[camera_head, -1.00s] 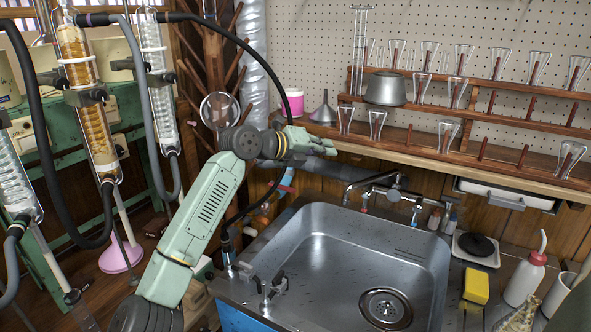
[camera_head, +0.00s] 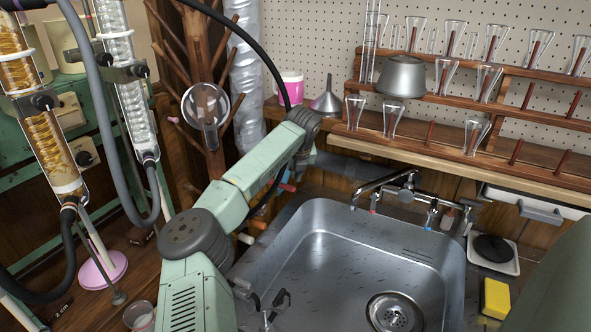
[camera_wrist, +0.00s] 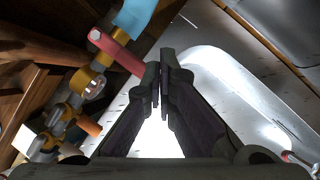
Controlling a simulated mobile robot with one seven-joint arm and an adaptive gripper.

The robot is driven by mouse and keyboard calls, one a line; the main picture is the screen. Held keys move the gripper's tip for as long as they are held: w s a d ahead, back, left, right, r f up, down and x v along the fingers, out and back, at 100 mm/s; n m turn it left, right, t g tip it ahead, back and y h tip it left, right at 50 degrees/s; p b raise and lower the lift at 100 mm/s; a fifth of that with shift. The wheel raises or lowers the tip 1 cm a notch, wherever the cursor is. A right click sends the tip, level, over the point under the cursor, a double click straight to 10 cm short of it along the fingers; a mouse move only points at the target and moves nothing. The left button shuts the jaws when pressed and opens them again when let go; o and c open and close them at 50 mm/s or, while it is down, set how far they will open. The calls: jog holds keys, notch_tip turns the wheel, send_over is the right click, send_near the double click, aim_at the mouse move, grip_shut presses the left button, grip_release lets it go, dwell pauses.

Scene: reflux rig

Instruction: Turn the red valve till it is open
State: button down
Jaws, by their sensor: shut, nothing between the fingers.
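The red valve handle (camera_wrist: 117,51) is a red bar in the wrist view, rising from brass pipe fittings (camera_wrist: 88,82). Its right end reaches the left finger of my gripper (camera_wrist: 161,80); I cannot tell whether they touch. My gripper is shut and empty, its fingertips close together beside the bar. In the head view a small red piece of the valve (camera_head: 287,187) shows left of the sink, below my wrist. My arm hides most of the pipework and the fingers there.
A steel sink (camera_head: 335,212) lies right of the valve, with a tap (camera_head: 385,187) at its back. A blue handle (camera_wrist: 134,17) and an orange one (camera_wrist: 88,126) sit near the red bar. Glassware shelves (camera_head: 440,100) stand behind; glass condensers (camera_head: 133,105) stand left.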

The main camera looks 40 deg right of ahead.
aim_at(291, 186)
jog(key=f, duration=0.1)
jog(key=f+b, duration=0.1)
jog(key=f, duration=0.1)
jog(key=w+f+b, duration=0.1)
jog(key=f, duration=0.1)
jog(key=shift+a+f, duration=0.15)
jog(key=shift+a, duration=0.25)
jog(key=shift+w+a+b, duration=0.35)
jog(key=shift+a+b, duration=0.2)
jog(key=shift+a, duration=1)
jog(key=shift+w+a+b, duration=0.3)
jog(key=shift+a+b, duration=0.25)
jog(key=shift+a, duration=1)
jog(key=shift+w+a+b, duration=0.35)
jog(key=shift+a+b, duration=0.2)
jog(key=shift+a, duration=1)
jog(key=r, duration=0.1)
jog(key=r+p, duration=0.1)
jog(key=r, duration=0.1)
jog(key=r+p, duration=0.1)
jog(key=shift+s+d+r, duration=0.35)
jog(key=shift+s+d, duration=0.05)
